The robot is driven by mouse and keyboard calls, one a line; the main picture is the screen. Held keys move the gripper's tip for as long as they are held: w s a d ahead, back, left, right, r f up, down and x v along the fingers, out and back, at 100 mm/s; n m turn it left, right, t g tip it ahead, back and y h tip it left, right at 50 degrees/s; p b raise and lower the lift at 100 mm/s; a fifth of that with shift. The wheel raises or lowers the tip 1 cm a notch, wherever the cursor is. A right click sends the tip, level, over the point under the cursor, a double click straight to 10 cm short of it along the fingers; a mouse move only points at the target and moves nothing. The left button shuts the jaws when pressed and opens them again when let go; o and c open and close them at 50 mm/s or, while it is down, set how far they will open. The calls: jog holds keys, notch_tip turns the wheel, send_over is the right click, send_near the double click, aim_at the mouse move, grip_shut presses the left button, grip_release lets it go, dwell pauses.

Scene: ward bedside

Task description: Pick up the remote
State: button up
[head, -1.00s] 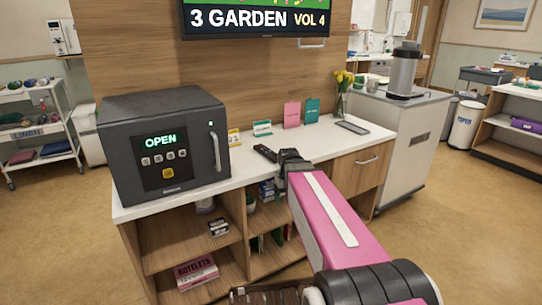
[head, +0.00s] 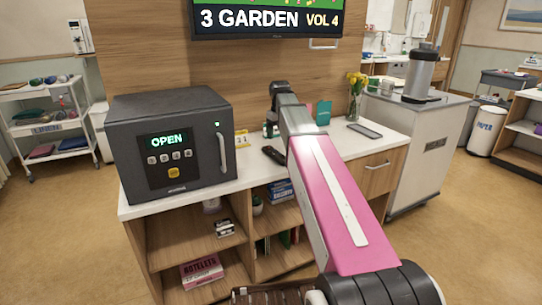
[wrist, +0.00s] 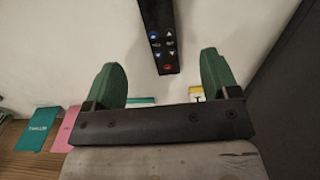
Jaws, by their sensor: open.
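The remote (head: 273,155) is a slim black bar lying on the white counter, right of the dark safe. In the wrist view the remote (wrist: 162,38) shows its buttons, blue, white and red, and its far end runs out of the top edge. My gripper (head: 270,128) is over the counter near the remote, partly hidden by my arm. In the wrist view my gripper (wrist: 163,82) is open and empty, its two green fingers apart. The remote's near end lies just beyond the fingers, in line with the gap between them.
The dark safe (head: 172,150) reading OPEN stands close on the left. A small calendar (wrist: 199,93), a pink card (wrist: 68,130) and a teal card (head: 323,113) stand at the back. A flat grey device (head: 364,131) and a flower vase (head: 355,100) are to the right.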

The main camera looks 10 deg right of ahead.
send_over(279, 156)
jog(key=f, duration=0.4)
jog(key=shift+w+a+f, duration=0.1)
jog(key=shift+a+f, duration=0.15)
jog(key=shift+w+d+f, duration=0.1)
jog(key=shift+d+f, duration=0.05)
jog(key=shift+f, duration=1.4)
jog(key=shift+d+f, duration=0.1)
jog(key=shift+f, duration=1.45)
jog(key=c, duration=1.1)
